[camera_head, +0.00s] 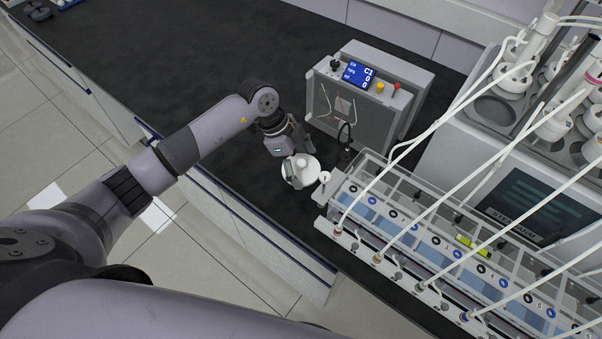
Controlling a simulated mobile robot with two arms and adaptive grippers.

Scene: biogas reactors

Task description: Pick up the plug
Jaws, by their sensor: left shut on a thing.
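My left gripper (294,157) reaches in over the dark bench from the left. It is shut at a white round piece (309,167) with a raised middle, which seems to be the plug. The fingers hide part of this piece, and I cannot tell whether it is clear of what lies below. My right gripper is not in view.
A grey box with a blue display (359,76) stands just behind the gripper. A clear-walled rack of reactors (345,196) with white tubes is close on the right. A screened unit (535,207) stands behind it. The bench (150,55) is clear at the upper left.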

